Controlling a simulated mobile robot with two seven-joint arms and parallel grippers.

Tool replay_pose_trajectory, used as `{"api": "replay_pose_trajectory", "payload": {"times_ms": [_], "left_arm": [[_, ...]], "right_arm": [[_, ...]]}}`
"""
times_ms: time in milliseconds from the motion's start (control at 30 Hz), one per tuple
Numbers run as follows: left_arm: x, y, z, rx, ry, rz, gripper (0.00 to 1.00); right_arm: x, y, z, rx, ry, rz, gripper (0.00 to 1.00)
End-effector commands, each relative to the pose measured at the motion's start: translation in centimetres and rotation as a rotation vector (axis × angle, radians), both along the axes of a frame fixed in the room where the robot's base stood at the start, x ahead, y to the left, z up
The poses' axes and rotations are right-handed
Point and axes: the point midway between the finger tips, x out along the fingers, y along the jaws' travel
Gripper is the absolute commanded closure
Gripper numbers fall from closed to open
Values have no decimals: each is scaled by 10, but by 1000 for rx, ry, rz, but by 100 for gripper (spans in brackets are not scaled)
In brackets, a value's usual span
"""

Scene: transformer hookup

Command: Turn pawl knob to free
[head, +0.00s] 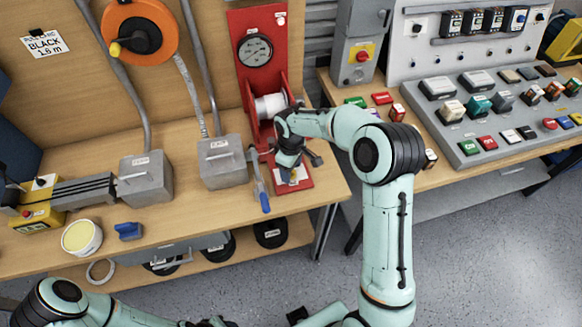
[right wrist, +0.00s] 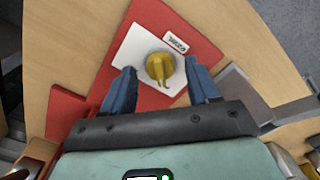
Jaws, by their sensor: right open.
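The pawl knob (right wrist: 160,66) is yellow, with a narrow pointer towards the bottom of the right wrist view. It sits on a white plate (right wrist: 135,48) with a small label I cannot read, on a red base (right wrist: 157,17). In the head view the white plate (head: 293,176) shows partly under my right gripper (head: 290,168), which hides the knob. My right gripper (right wrist: 160,80) is open, with one blue finger on either side of the knob and visible gaps to it. My left arm runs along the bottom left of the head view; its jaws cannot be made out.
The red stand with a gauge (head: 255,50) and white spool (head: 270,105) rises behind my right gripper. Grey boxes (head: 222,162) lie further left. A control panel (head: 500,110) stands to the right.

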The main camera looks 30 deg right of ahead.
Motion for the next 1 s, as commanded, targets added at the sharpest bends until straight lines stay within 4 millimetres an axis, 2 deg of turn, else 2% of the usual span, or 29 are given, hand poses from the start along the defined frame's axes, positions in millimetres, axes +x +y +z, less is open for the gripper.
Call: {"api": "replay_pose_trajectory", "payload": {"times_ms": [167,500,633,800,1000], "left_arm": [[1,0,1,0,-1,0,57],[7,0,9,-1,-8,0,57],[10,0,12,0,-11,0,57],[11,0,14,0,-13,0,57],[11,0,14,0,-13,0,57]], "right_arm": [[1,0,18,0,-5,0,40],[2,0,94,0,-7,0,40],[1,0,116,0,-6,1,40],[0,0,131,0,-2,1,40],[0,0,134,1,-2,1,40]]}}
